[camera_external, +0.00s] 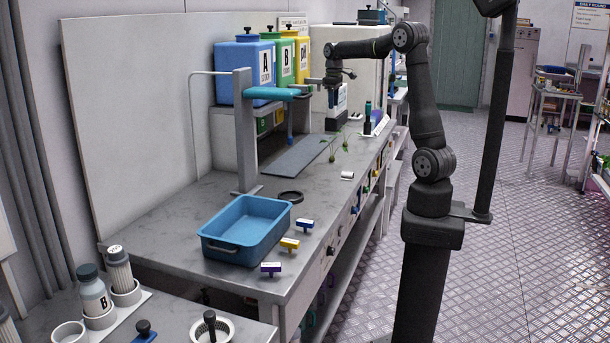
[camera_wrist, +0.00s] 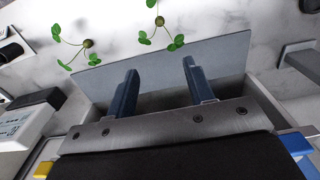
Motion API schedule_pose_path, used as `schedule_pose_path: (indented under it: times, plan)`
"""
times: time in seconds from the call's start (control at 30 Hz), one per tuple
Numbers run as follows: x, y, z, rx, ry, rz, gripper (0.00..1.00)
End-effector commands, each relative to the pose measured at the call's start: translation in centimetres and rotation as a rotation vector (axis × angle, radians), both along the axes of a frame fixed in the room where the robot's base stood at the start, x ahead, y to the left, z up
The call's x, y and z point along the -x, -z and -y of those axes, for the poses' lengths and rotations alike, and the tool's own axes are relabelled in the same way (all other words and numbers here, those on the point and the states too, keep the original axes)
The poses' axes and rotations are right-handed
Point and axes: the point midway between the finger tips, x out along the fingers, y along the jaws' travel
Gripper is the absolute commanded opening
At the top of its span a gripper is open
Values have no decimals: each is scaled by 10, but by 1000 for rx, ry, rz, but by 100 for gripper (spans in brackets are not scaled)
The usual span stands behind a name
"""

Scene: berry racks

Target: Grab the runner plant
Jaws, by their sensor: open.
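Two small green plants with round leaves, thin stems and a roundish centre show in the wrist view, one at upper left (camera_wrist: 87,44) and one at top middle (camera_wrist: 159,21). I cannot tell which one is the runner plant. My gripper (camera_wrist: 160,66) is open, with nothing between its two blue-grey fingers. Both plants lie beyond the fingertips, apart from them. In the external view the gripper is above the back of the bench; its fingertips are hard to make out.
A grey flat panel (camera_external: 293,156) lies beside the plants. A blue tray (camera_external: 222,246), a black ring (camera_external: 291,197) and a post with a teal arm (camera_external: 244,140) are nearer the front.

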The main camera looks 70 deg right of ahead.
Motion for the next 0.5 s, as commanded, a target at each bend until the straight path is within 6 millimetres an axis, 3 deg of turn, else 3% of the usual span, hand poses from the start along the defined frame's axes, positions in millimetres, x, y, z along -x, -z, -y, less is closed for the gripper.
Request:
schedule_pose_path:
  times: [0.3, 0.5]
  plan:
    - [0, 1, -1, 4, 19, -2, 49]
    - [-2, 13, -11, 52, 224, -17, 49]
